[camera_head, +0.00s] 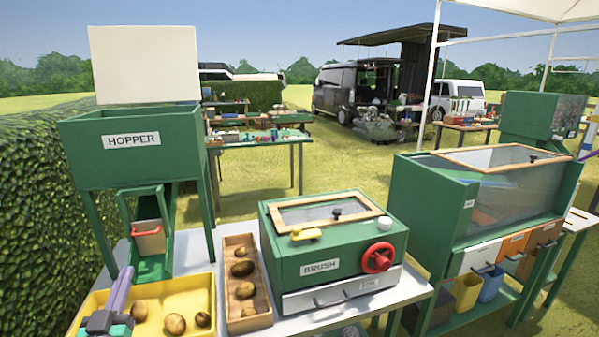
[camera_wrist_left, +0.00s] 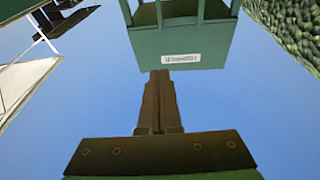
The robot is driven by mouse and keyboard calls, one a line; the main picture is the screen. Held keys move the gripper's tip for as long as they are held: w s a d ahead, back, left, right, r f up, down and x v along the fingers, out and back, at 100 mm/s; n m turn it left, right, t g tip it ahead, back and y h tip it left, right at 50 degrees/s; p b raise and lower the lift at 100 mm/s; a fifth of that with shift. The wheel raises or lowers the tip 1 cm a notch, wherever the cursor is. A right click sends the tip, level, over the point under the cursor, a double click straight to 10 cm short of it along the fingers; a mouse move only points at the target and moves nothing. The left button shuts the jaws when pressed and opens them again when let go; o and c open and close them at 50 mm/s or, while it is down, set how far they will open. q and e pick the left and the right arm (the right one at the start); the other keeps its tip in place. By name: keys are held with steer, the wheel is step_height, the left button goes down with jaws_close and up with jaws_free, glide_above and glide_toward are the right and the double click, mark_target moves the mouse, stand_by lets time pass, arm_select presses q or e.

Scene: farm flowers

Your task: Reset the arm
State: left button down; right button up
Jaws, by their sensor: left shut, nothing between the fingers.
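My left gripper (camera_head: 125,272) is low at the left in the head view, its fingers pointing up and away, over the left part of the yellow tray. In the left wrist view its fingers (camera_wrist_left: 160,78) are together and empty. Behind it stands the green hopper (camera_head: 88,164) with a white panel above. The hopper also shows, upside down, in the left wrist view (camera_wrist_left: 205,40), beyond the fingertips. My right gripper is not in view.
The yellow tray (camera_head: 209,283) holds several brown round things. Beside it are a wooden box (camera_head: 248,325) with more of them and the green brush machine (camera_head: 290,262) with a red handwheel. A green cabinet (camera_head: 420,200) stands at right, a hedge (camera_head: 30,190) at left.

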arm_select(q)
steer(key=s+d+f+m+g+h, duration=0.4)
steer(key=d+f+g, duration=0.55)
steer(key=f, duration=0.55)
steer(key=s+d+f+g+h, duration=0.1)
steer(key=s+d+f+g, duration=0.25)
steer(key=s, duration=0.45)
steer(key=s+d+f+g, duration=0.2)
steer(key=s+f+g, duration=0.2)
steer(key=s, duration=0.3)
steer(key=s+f+g+b, duration=0.1)
steer(key=s+f, duration=0.1)
steer(key=f, duration=1.1)
steer(key=s+f+g+b, duration=0.1)
steer(key=s+f, duration=0.1)
steer(key=f, duration=1)
steer(key=s+a+f+b, duration=0.1)
steer(key=s+a+f, duration=0.1)
steer(key=s+f, duration=1.3)
steer(key=shift+s+a+f+g, duration=0.3)
steer(key=shift+s+g, duration=0.1)
steer(key=shift+s, duration=0.2)
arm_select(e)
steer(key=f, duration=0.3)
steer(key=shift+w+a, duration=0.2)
